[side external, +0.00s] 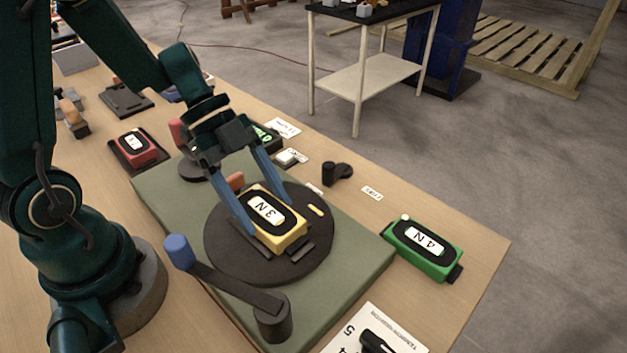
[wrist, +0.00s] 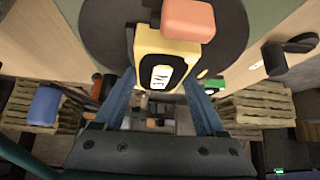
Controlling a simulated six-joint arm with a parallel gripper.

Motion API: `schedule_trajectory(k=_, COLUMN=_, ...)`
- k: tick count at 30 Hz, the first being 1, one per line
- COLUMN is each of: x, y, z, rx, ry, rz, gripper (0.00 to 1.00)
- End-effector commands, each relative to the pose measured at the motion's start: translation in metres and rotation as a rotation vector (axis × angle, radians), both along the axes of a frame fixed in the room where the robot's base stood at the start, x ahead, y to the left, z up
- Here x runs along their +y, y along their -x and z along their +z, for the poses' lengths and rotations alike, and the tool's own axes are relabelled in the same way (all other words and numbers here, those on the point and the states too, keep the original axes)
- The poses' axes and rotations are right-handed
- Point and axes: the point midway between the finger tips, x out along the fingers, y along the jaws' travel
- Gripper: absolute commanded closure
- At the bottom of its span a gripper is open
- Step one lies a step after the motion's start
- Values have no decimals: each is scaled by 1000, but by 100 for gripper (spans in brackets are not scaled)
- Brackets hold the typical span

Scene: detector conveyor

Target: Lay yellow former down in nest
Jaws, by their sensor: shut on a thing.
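The yellow former (side external: 287,238), marked 3 N on its black top, is over the dark round disc (side external: 225,250) on the green base plate. My gripper (side external: 266,208) has its two blue fingers shut on the former's sides. In the wrist view the yellow former (wrist: 150,42) shows between the fingers (wrist: 162,88). A dark bracket (side external: 302,252) shows at the former's near right end, which may be part of the nest.
A blue-knobbed crank arm (side external: 230,285) crosses the disc's near side. An orange block (side external: 236,180) sits behind the former. A green 4 N former (side external: 425,250) is at right, a red one (side external: 137,147) at left. A small black part (side external: 335,173) stands behind the plate.

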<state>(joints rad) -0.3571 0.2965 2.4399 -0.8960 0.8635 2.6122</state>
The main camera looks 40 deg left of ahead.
Motion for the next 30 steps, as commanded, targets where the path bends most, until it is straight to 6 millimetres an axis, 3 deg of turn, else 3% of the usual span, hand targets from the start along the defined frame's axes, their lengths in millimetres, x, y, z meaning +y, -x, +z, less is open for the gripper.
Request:
schedule_trajectory(k=7, x=0, y=0, z=-3, rx=1, ry=2, rz=2, gripper=100)
schedule_trajectory(k=8, x=0, y=0, z=-3, rx=0, ry=1, rz=2, gripper=16)
schedule_trajectory(k=9, x=0, y=0, z=-3, rx=0, ry=1, rz=1, gripper=1)
schedule_trajectory(k=20, x=1, y=-1, z=2, rx=-4, ry=0, rz=1, gripper=0)
schedule_trajectory(k=30, x=42, y=1, z=51, rx=-8, ry=-7, rz=8, gripper=0)
